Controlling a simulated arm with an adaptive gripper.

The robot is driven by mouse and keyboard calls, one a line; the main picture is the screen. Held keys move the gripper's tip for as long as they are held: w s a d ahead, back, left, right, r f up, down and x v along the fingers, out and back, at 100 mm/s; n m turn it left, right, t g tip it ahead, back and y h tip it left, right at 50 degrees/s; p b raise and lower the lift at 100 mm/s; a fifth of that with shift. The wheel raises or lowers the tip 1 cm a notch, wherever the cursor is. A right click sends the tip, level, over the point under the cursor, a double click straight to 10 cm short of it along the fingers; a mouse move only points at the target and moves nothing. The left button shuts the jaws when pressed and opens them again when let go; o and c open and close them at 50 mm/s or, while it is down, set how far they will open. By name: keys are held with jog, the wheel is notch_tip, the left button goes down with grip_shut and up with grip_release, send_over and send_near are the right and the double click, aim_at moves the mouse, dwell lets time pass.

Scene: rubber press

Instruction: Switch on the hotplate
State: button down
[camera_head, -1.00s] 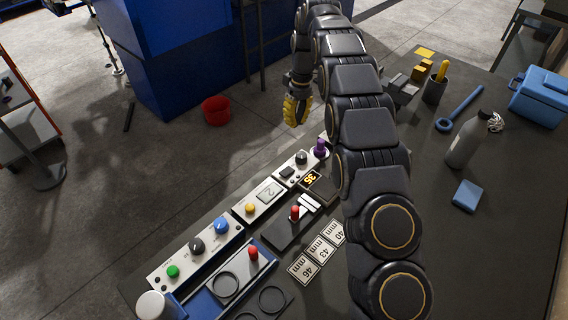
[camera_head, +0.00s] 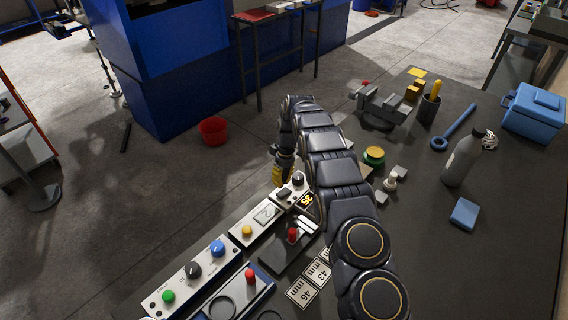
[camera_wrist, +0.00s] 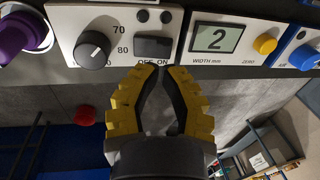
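The white control panel (camera_wrist: 118,30) has a black knob (camera_wrist: 92,50) marked 70 and 80. Beside the knob is a dark rocker switch (camera_wrist: 153,47) labelled OFF and ON; which side is pressed I cannot tell. The switch also shows in the head view (camera_head: 284,193). I cannot make out the heating plate itself.
A width gauge (camera_head: 267,212) with a display reading 2 and a yellow button adjoins the panel. A purple knob (camera_wrist: 14,35) is on the other side. Open floor lies beyond the table edge.

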aim_at(280, 192)
jog(key=shift+s+a+f, duration=0.15)
jog(key=shift+f, duration=1.4)
